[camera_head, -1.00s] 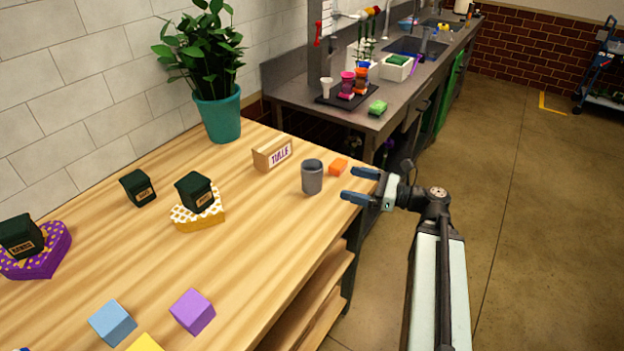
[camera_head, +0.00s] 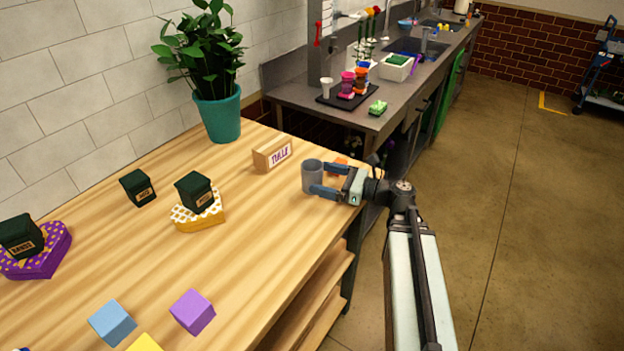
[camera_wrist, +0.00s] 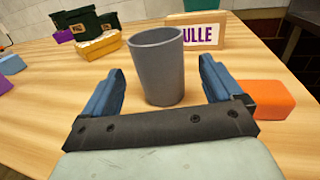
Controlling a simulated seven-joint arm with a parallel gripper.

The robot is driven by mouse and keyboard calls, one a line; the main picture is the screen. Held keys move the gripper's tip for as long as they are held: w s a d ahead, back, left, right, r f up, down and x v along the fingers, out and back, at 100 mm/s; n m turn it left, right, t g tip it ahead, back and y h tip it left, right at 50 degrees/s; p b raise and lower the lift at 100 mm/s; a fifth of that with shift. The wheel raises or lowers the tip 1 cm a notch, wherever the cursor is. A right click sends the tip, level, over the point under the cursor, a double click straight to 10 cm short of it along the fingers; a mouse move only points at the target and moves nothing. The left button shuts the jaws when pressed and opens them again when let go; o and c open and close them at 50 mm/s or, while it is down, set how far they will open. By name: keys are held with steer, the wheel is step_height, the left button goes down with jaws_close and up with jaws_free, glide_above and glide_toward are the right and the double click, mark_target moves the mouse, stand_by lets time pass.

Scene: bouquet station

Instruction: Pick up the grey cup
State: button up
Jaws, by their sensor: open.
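The grey cup (camera_head: 311,175) stands upright on the wooden table near its right end. In the wrist view the grey cup (camera_wrist: 158,68) is ahead of my gripper, roughly between the two blue fingers. My gripper (camera_head: 324,179) is open and empty, with its fingertips at the near side of the cup. In the wrist view my gripper (camera_wrist: 160,80) has a finger on each side, with visible space between each finger and the cup. I cannot tell whether the cup's lower part is touched.
An orange block (camera_wrist: 259,98) lies just right of my gripper's right finger. A wooden TULLE sign (camera_head: 272,154) stands behind the cup. A teal plant pot (camera_head: 218,115) and a yellow heart box (camera_head: 199,218) are farther left. The table's front middle (camera_head: 255,260) is clear.

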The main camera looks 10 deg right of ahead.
mark_target(307, 174)
steer(key=shift+x, duration=2.8)
steer(key=c, duration=1.1)
